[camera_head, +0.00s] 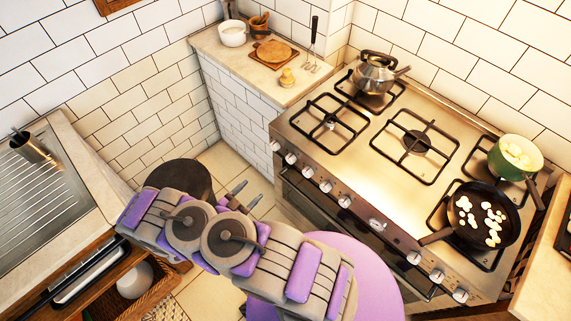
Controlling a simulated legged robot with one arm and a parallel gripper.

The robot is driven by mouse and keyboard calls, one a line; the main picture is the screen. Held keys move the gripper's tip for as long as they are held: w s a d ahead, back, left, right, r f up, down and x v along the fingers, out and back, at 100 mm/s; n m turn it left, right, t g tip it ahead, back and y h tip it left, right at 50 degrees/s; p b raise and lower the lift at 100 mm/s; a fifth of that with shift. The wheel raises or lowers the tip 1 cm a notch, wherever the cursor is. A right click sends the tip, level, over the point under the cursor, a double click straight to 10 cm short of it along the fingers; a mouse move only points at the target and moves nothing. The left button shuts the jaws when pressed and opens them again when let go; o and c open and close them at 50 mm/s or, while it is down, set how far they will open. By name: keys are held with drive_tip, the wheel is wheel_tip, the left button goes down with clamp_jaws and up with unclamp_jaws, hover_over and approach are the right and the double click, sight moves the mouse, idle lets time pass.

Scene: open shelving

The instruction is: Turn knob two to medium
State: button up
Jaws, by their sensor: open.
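The stove (290,125) has a row of white-and-metal knobs along its front panel. The second knob from the left (291,158) is small and round; no number or setting label is readable, so I cannot tell which is knob two or how it is set. More knobs sit beside it, including the leftmost (275,145) and the third (307,172). Several more follow to the right, past a round dial (377,224). My gripper (250,193) is open and empty, left of the stove front, apart from the knobs and below them in the picture.
A kettle (375,72), a green pot (515,157) and a black pan (485,215) with white pieces stand on the stove. A tiled counter (240,60) stands left; a sink counter (45,200) is far left. Floor (228,165) shows between.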

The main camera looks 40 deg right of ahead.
drive_tip(key=s, duration=0.2)
drive_tip(key=b, duration=0.3)
approach(288, 162)
drive_tip(key=shift+h, duration=0.4)
drive_tip(key=d, duration=0.3)
drive_tip(key=w+d, duration=0.1)
drive_tip(key=d, duration=0.4)
drive_tip(key=shift+w+d+f, duration=0.15)
drive_tip(key=shift+w+d, duration=0.1)
drive_tip(key=shift+d, duration=0.1)
drive_tip(key=c, duration=1.1)
